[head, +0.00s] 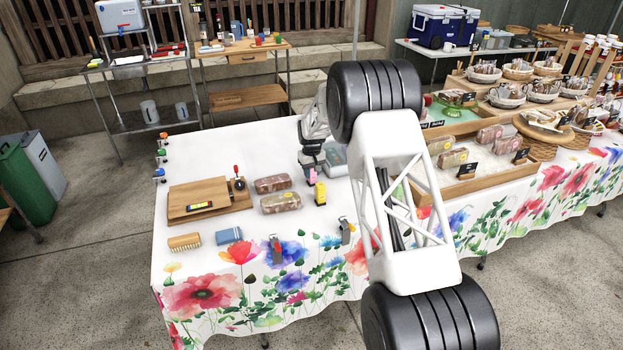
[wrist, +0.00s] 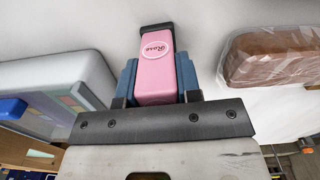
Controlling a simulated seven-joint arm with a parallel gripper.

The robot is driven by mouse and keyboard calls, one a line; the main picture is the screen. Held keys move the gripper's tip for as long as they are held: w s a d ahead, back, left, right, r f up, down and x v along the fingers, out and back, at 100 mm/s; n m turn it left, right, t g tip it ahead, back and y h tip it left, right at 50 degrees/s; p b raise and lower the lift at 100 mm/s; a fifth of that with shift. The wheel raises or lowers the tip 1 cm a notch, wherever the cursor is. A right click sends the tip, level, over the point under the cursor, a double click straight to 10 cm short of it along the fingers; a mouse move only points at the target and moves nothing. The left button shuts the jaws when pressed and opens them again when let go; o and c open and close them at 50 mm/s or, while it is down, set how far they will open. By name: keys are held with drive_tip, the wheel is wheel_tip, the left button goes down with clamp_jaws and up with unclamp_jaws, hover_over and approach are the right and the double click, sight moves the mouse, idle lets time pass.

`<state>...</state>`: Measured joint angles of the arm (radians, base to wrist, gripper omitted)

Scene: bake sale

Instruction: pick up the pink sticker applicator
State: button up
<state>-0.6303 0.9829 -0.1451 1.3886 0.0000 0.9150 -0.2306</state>
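The pink sticker applicator (wrist: 157,75) shows in the wrist view between my gripper's two blue-grey fingers. Whether the pink applicator touches the table cannot be told.
Wrapped loaves (head: 281,203) lie left of my gripper; one loaf (wrist: 272,58) shows close in the wrist view. A clear container (head: 335,160) stands close behind to the right. A wooden board (head: 195,213) lies farther left.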

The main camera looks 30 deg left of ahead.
drive_tip(key=c, duration=0.3)
drive_tip(key=shift+c, duration=0.2)
drive_tip(key=shift+r, duration=5.05)
drive_tip(key=o, duration=0.4)
drive_tip(key=c, duration=0.3)
drive_tip(key=s+a, duration=0.5)
drive_tip(key=a, duration=0.6)
drive_tip(key=shift+s+a+r, duration=0.25)
drive_tip(key=shift+a+r, duration=0.1)
drive_tip(key=shift+r, duration=0.1)
